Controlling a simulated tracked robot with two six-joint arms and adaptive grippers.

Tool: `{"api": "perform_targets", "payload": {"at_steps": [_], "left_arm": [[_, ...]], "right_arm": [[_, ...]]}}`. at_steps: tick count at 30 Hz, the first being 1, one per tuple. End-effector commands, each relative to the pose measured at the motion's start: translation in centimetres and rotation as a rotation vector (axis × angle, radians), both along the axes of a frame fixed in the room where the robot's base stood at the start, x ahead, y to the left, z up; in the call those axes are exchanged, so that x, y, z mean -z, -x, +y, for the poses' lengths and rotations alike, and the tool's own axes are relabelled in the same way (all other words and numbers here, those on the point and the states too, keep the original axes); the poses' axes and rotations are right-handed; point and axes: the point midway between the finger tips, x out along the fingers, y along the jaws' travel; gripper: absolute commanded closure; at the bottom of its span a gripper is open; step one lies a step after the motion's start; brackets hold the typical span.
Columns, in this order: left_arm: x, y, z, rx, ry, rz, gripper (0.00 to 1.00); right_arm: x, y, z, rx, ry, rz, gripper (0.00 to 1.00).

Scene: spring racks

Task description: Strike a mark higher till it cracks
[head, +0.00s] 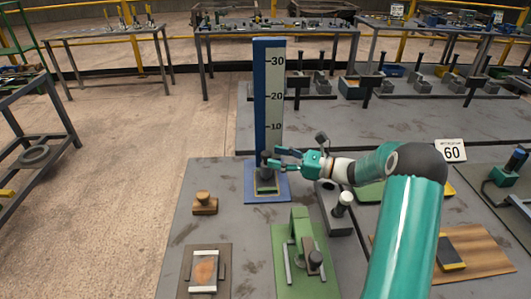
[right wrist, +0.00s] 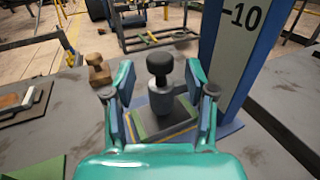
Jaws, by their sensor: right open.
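In the wrist view gaps show between the fingers and the cylinder. My left gripper is not in view.
A wooden block with a knob (head: 204,204) sits left of the base. A green fixture (head: 303,255) and a tray with a framed piece (head: 205,268) lie nearer. A grey block with a white-topped lever (head: 341,207) stands right. A "60" sign (head: 451,151) is farther right.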

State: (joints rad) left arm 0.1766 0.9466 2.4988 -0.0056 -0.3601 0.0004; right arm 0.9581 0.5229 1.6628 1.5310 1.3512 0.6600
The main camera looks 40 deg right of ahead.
Motion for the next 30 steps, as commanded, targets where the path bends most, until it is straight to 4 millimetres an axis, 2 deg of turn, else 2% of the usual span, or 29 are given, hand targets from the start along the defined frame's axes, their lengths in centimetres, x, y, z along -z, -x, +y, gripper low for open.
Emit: {"api": "perform_targets", "payload": {"at_steps": [3,7,19,27,29,30], "left_arm": [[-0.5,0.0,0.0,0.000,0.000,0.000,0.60],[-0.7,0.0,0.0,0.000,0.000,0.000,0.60],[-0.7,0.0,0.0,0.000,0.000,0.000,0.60],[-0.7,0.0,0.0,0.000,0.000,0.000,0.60],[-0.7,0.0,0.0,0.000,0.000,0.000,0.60],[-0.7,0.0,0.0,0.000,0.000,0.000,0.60]], "right_arm": [[-0.1,-1.8,1.0,-0.003,0.000,0.000,0.44],[-0.1,-2.9,1.6,-0.002,0.001,0.000,0.44],[0.0,-3.5,1.8,0.000,0.000,0.001,0.44],[0.0,-3.5,1.8,0.000,0.000,0.001,0.89],[0.0,-3.5,1.8,0.001,0.000,0.001,0.99],[0.0,-3.5,1.8,0.001,0.000,0.001,1.00]]}}
